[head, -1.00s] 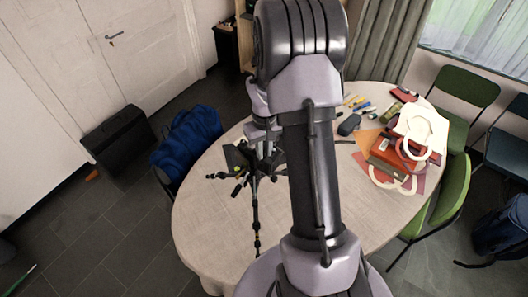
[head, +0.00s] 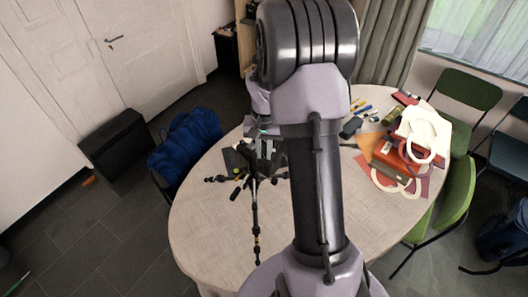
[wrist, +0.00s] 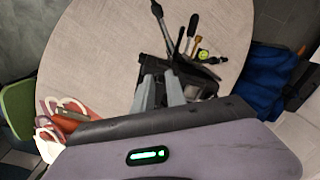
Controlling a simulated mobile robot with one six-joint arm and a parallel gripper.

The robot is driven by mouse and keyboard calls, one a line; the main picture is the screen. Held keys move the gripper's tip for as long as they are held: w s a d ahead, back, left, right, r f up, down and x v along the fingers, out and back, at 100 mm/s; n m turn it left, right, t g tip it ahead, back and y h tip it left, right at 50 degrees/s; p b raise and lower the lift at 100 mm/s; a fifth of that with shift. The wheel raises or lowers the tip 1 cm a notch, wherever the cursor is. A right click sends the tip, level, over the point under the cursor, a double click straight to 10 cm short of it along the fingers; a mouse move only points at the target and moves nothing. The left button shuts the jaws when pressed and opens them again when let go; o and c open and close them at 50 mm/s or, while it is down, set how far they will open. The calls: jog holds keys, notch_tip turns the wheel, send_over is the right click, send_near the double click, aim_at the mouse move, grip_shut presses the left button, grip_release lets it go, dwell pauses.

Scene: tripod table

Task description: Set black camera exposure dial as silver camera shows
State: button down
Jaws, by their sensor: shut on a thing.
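A black camera on a black tripod (head: 255,215) stands on the table, its body mostly hidden beneath my gripper in the head view. The dark camera body (wrist: 204,82) also shows in the wrist view, just beyond and right of the fingertips. My gripper (wrist: 160,80) points down at it, with its grey fingers closed on a dark part at the camera. The exposure dial is too small or too covered to make out, and so is its setting. I cannot pick out a silver camera in either view.
The pale round table (head: 205,225) has free room at its front left. Bags (head: 390,150) and small items lie at its right. A blue bag (head: 185,140) is beside the table at left, and green chairs (head: 455,200) stand at right.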

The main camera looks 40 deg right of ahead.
dwell(0.3)
jog(key=c, duration=1.3)
grip_release()
jog(key=shift+c, duration=0.2)
jog(key=shift+r, duration=0.1)
